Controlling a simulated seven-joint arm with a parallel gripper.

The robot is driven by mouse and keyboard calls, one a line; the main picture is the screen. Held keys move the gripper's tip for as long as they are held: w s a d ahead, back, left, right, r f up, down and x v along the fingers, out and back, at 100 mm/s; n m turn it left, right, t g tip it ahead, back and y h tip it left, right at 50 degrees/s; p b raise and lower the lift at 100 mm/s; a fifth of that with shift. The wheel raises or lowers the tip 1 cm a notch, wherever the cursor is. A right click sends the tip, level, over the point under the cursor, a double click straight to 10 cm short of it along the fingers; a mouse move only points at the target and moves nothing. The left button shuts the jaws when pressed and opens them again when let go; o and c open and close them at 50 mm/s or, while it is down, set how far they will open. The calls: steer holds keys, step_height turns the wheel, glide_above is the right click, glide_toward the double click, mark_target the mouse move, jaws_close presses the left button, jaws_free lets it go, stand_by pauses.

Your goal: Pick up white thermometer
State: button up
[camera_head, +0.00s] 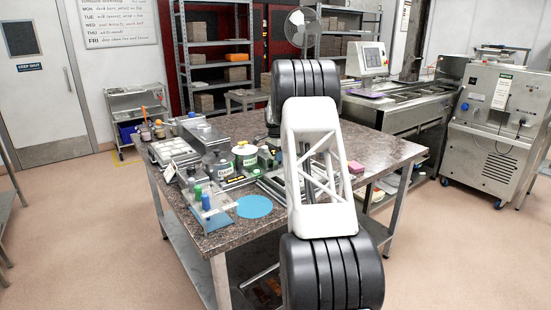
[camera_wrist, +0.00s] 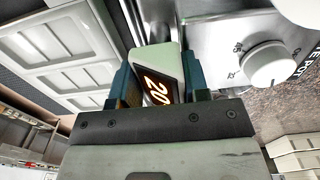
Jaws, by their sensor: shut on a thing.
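In the wrist view my gripper (camera_wrist: 160,78) is shut, with its two teal fingers on either side of a white thermometer (camera_wrist: 162,57). The thermometer has a pale body and a dark display with glowing orange digits, where "20" can be read. Its lower end is hidden behind the gripper's body. I cannot tell from this view whether it is clear of the surface below. In the head view I cannot make out the gripper or the thermometer; my arm crosses the middle of the picture over the table.
A metal appliance with a white knob (camera_wrist: 270,64) is close at the right of the wrist view. A white compartmented tray (camera_wrist: 72,47) is at its upper left. The speckled table (camera_head: 213,232) holds pots, bottles and a round blue mat (camera_head: 254,207). A pink block (camera_head: 355,167) lies right of my arm.

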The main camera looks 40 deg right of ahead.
steer(key=shift+r, duration=0.1)
steer(key=shift+r, duration=4.95)
steer(key=shift+a, duration=0.15)
steer(key=w+a+r+n, duration=0.1)
steer(key=w+a+r, duration=0.1)
steer(key=a, duration=1)
steer(key=w+a+r+n, duration=0.1)
steer(key=w+a+r, duration=0.1)
steer(key=a, duration=0.9)
steer(key=shift+w+a+r, duration=0.3)
steer(key=shift+a+r, duration=0.1)
steer(key=shift+r, duration=0.45)
steer(key=shift+f, duration=0.15)
steer(key=shift+f, duration=1.5)
steer(key=shift+f, duration=0.25)
steer(key=shift+f, duration=1.05)
